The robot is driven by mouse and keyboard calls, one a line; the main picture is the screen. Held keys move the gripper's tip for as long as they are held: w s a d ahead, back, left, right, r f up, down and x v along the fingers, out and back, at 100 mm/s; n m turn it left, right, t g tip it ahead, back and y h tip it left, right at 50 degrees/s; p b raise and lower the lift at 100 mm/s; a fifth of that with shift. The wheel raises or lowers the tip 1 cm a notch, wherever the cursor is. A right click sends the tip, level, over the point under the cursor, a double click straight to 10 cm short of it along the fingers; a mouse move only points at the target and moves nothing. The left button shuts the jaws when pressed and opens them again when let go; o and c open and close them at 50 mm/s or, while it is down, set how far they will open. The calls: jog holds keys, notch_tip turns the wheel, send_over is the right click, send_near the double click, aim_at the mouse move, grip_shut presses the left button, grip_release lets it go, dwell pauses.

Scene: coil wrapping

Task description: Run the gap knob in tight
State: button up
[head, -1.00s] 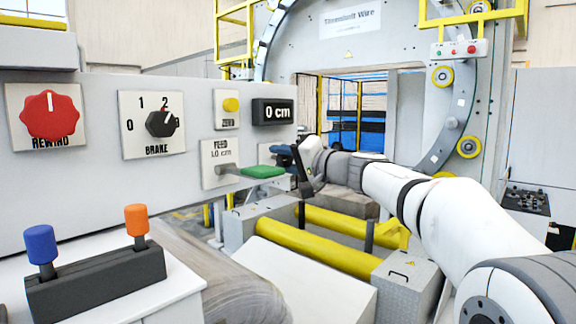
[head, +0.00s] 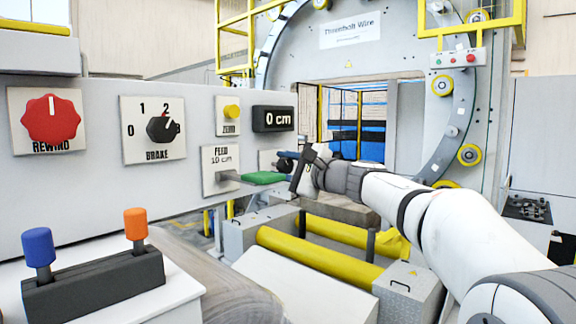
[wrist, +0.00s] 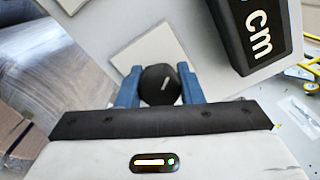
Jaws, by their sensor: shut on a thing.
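A black knob (wrist: 160,86) with a short white mark sits between the two blue fingers of my gripper (wrist: 159,84) in the wrist view. The fingers are shut on its sides. In the head view my gripper (head: 286,162) is at the panel, just right of the green-handled feed lever.
The green feed lever (head: 264,178) sticks out close to my gripper's left. The 0 cm display (head: 272,115) and yellow zero button (head: 231,111) are above. The brake dial (head: 161,128) and red rewind knob (head: 51,119) are farther left. Yellow rollers (head: 318,257) lie below.

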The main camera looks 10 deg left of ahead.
jog(key=m, duration=0.2)
jog(key=m+p, duration=0.1)
jog(key=m, duration=0.1)
jog(key=shift+s+a+r+m, duration=0.1)
jog(key=shift+r+m, duration=0.1)
jog(key=shift+m, duration=0.1)
jog(key=shift+m+p, duration=0.7)
jog(key=shift+m, duration=0.7)
jog(key=shift+f, duration=0.1)
jog(key=o, duration=0.9)
jog(key=shift+a+f, duration=0.1)
jog(key=shift+a, duration=0.05)
jog(key=shift+o, duration=0.5)
jog(key=shift+s+d+f, duration=0.15)
jog(key=shift+d, duration=0.4)
jog(key=b+v, duration=0.2)
jog(key=v, duration=0.4)
jog(key=shift+s+d, duration=0.25)
jog(key=shift+s, duration=0.1)
